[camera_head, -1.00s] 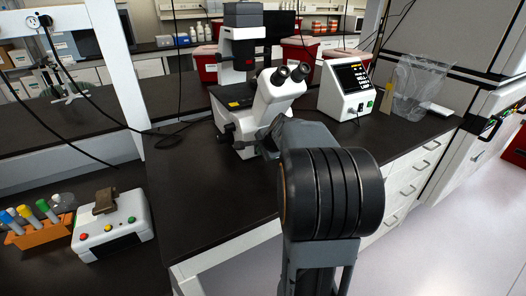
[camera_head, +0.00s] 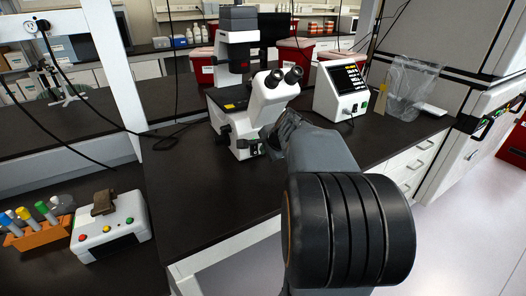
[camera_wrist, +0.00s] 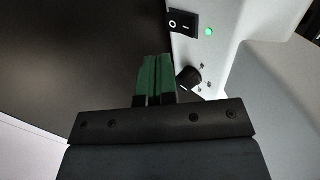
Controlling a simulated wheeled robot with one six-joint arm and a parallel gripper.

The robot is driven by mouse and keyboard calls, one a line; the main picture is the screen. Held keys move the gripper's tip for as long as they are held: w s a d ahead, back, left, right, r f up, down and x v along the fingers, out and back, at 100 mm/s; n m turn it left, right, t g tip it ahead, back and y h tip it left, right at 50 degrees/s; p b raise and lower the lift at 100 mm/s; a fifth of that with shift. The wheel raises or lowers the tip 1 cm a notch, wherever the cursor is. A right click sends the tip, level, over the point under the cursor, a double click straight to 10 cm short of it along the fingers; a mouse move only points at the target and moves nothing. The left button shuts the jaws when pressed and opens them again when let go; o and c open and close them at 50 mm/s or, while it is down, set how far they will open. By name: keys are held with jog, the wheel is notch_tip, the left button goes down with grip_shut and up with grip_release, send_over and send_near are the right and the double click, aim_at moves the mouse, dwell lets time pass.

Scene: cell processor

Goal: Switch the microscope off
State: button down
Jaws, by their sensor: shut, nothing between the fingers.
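The white microscope (camera_head: 265,98) stands on the black bench, with its eyepieces facing me. In the wrist view its white side panel (camera_wrist: 222,62) carries a black rocker switch (camera_wrist: 183,23) marked O and I, a lit green light (camera_wrist: 209,31) and a black knob (camera_wrist: 188,78). My gripper (camera_wrist: 157,58) has green fingertips that are shut together and empty. They are just left of the knob and below the switch in the wrist view. I cannot tell whether they touch the panel. In the head view my arm hides the gripper's tips.
A white device with a lit screen (camera_head: 342,90) stands right of the microscope, beside a clear bag (camera_head: 408,88). A white box with coloured buttons (camera_head: 110,228) and an orange tube rack (camera_head: 38,234) are at the left. The bench (camera_head: 190,195) left of the microscope is clear.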

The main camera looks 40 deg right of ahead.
jog(key=v, duration=0.7)
jog(key=shift+w+r, duration=0.1)
jog(key=f+b, duration=0.1)
jog(key=s+f+b, duration=0.1)
jog(key=shift+t+b, duration=0.3)
jog(key=shift+b, duration=0.05)
dwell(0.3)
jog(key=b, duration=0.1)
send_near(256, 154)
jog(key=f, duration=0.2)
jog(key=w+f, duration=0.1)
jog(key=f, duration=0.1)
jog(key=shift+a+f, duration=0.1)
jog(key=shift+f, duration=0.1)
jog(key=shift+w+f, duration=0.15)
jog(key=shift+w, duration=0.9)
jog(key=shift+w+d+f, duration=0.1)
jog(key=shift+w+d, duration=0.05)
jog(key=shift+w, duration=0.25)
jog(key=shift+w+d+f, duration=0.1)
jog(key=shift+w, duration=0.3)
